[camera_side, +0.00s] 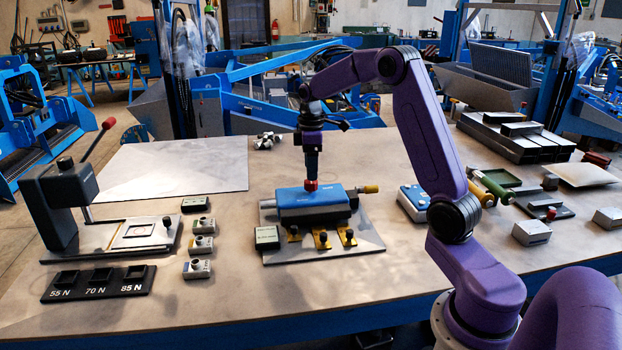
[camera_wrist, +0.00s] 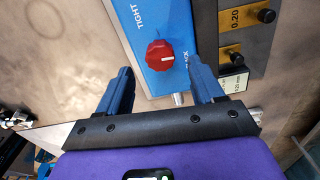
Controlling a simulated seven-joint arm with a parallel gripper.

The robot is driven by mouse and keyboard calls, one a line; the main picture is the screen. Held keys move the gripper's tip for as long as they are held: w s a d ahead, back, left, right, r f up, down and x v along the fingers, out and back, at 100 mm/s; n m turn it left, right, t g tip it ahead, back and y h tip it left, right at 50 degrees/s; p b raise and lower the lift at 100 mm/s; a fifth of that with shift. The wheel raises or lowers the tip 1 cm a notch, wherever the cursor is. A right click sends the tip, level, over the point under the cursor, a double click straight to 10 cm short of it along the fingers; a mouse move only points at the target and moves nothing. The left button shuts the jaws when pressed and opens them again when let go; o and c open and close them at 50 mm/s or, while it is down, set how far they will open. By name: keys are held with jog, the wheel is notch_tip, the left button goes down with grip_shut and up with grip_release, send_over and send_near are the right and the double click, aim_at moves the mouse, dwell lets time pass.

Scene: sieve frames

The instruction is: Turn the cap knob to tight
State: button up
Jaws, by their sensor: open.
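The red cap knob (camera_wrist: 158,52) sits on top of the blue cap (camera_wrist: 135,22). Its white mark points right, toward a label partly hidden by a finger; the word TIGHT is printed above left of the knob. In the side view the knob (camera_side: 311,187) is at the top of the blue block (camera_side: 330,198). My gripper (camera_wrist: 160,67) is open, its two blue fingers apart on either side of the knob. In the side view my gripper (camera_side: 311,178) points straight down right above the knob; whether the fingers touch it cannot be told.
The block stands on a grey plate (camera_side: 285,257) with yellow tabs (camera_side: 321,240) in front. A lever press (camera_side: 60,200) with a red-tipped handle stands left. Small labelled blocks (camera_side: 200,244) lie between. A blue box (camera_side: 413,203) and a green-handled tool (camera_side: 490,186) lie right.

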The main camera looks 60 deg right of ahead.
aim_at(311, 187)
jog(key=shift+f, duration=2.1)
jog(key=c, duration=1.1)
jog(key=shift+o, duration=0.2)
